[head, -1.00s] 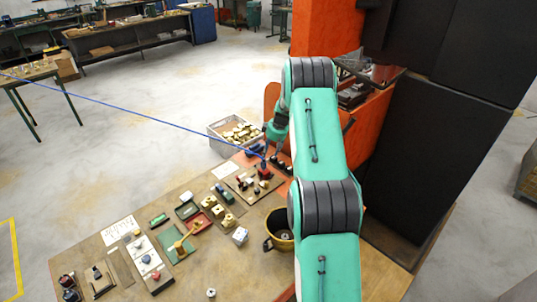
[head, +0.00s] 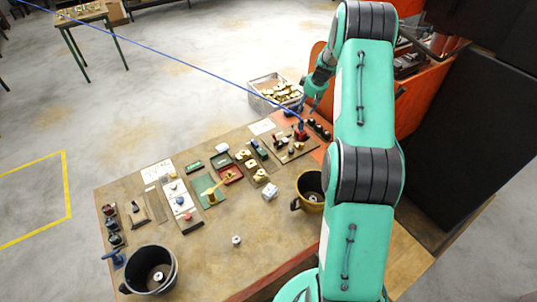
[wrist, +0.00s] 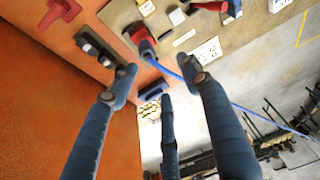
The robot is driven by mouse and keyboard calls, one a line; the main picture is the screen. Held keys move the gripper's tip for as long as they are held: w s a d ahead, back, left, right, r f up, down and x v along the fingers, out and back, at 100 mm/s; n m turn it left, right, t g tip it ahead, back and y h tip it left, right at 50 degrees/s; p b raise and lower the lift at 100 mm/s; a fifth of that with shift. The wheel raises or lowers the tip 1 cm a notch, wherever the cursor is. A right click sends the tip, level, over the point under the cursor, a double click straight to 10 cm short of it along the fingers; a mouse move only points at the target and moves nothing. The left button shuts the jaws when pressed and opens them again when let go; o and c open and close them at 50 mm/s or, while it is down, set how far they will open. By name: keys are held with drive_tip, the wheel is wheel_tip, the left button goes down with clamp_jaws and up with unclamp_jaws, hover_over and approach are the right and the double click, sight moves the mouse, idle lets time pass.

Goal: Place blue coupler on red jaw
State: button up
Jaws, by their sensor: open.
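The blue coupler (wrist: 147,48), on the end of a thin blue hose, sits at the red jaw (wrist: 137,32) on a tan board. It appears to touch the jaw, but I cannot tell how fully it is seated. In the head view the red jaw (head: 301,134) and the blue coupler (head: 302,124) are small, at the table's far right. My gripper (wrist: 158,76) is open, with three spread dark fingers and nothing between them. It stands apart from the coupler. In the head view my gripper (head: 313,95) hangs just above and beyond the jaw.
The blue hose (head: 160,50) stretches from the upper left to the coupler. A grey crate of brass parts (head: 262,103) stands beyond the table. Orange machine panels (wrist: 60,65) are close beside my fingers. Trays, blocks and a yellow-black bucket (head: 297,203) occupy the table.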

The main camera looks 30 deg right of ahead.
drive_tip(key=s+a+r, duration=0.4)
drive_tip(key=a+r, duration=0.6)
drive_tip(key=a, duration=0.1)
drive_tip(key=s+a+r, duration=0.4)
drive_tip(key=a+r, duration=0.7)
drive_tip(key=s+a+r, duration=0.4)
drive_tip(key=a+r, duration=0.6)
drive_tip(key=a, duration=0.1)
drive_tip(key=s+a+r+m+t, duration=0.1)
drive_tip(key=s+a+r, duration=0.2)
drive_tip(key=s+a, duration=0.4)
drive_tip(key=s+a+r, duration=0.3)
drive_tip(key=s+a, duration=0.2)
drive_tip(key=s, duration=0.3)
drive_tip(key=s+a+f, duration=0.1)
drive_tip(key=s+a, duration=0.2)
drive_tip(key=s, duration=0.5)
drive_tip(key=s+a+f+t, duration=0.1)
drive_tip(key=s+a, duration=0.2)
drive_tip(key=s, duration=0.6)
drive_tip(key=shift+s+a+f+m, duration=0.15)
drive_tip(key=shift+f+m, duration=0.15)
drive_tip(key=shift+m, duration=0.1)
wheel_tip(320, 180, down, 16)
drive_tip(key=b, duration=1.5)
drive_tip(key=shift+r+b, duration=0.2)
drive_tip(key=shift+b, duration=0.15)
